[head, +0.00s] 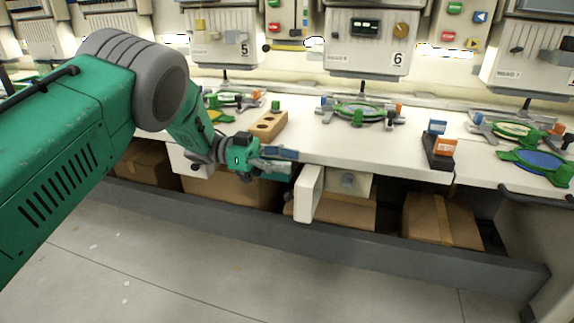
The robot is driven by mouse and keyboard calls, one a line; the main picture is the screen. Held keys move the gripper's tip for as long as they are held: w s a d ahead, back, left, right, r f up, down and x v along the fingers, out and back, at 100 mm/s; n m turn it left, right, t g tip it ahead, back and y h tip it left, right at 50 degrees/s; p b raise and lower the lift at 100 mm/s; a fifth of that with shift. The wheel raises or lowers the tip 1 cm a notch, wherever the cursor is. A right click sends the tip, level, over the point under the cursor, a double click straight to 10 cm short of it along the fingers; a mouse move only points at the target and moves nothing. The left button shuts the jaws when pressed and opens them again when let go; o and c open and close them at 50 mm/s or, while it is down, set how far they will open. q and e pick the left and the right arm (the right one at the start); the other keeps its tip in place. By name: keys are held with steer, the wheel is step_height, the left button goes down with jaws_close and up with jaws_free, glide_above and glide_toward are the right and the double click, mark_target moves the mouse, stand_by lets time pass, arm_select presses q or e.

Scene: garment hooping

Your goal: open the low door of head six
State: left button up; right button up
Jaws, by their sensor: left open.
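Head six (366,42) is the white machine head marked 6, above the table at centre right. Below it, under the table edge, the low door (308,193) is a white panel standing swung out from a cream compartment (357,185). A round grey part shows inside the compartment. My left gripper (286,161) is open, with nothing seen between its fingers. It is just left of the door's upper part, in front of the table edge. I cannot tell whether it touches the door. My right gripper is not in view.
A white table (310,135) runs across, carrying a green hoop fixture (357,112), a wooden block with holes (268,124) and a black holder (437,152). Cardboard boxes (440,220) stand below, behind a grey rail (400,248). The floor in front is clear.

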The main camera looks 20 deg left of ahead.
arm_select(q)
jaws_close()
steer(key=f+t, duration=0.1)
steer(key=t, duration=0.1)
steer(key=m+t+y+b, duration=0.1)
steer(key=m+t+y, duration=0.4)
steer(key=t+y, duration=0.6)
glide_toward(295, 214)
steer(key=s+t+h, duration=0.2)
steer(key=s, duration=0.2)
steer(key=x, duration=0.3)
steer(key=b+x, duration=0.1)
steer(key=x, duration=0.2)
steer(key=r+b+x, duration=0.1)
steer(key=x, duration=0.3)
steer(key=shift+d+r, duration=0.15)
steer(key=shift+d, duration=0.05)
steer(key=shift+w+a+f+b, duration=0.1)
steer(key=shift+w+a+b, duration=0.15)
steer(key=shift+w+a, duration=0.5)
steer(key=shift+w+a+f+b, duration=0.1)
steer(key=shift+w+a+b, duration=0.15)
steer(key=shift+w+a, duration=0.4)
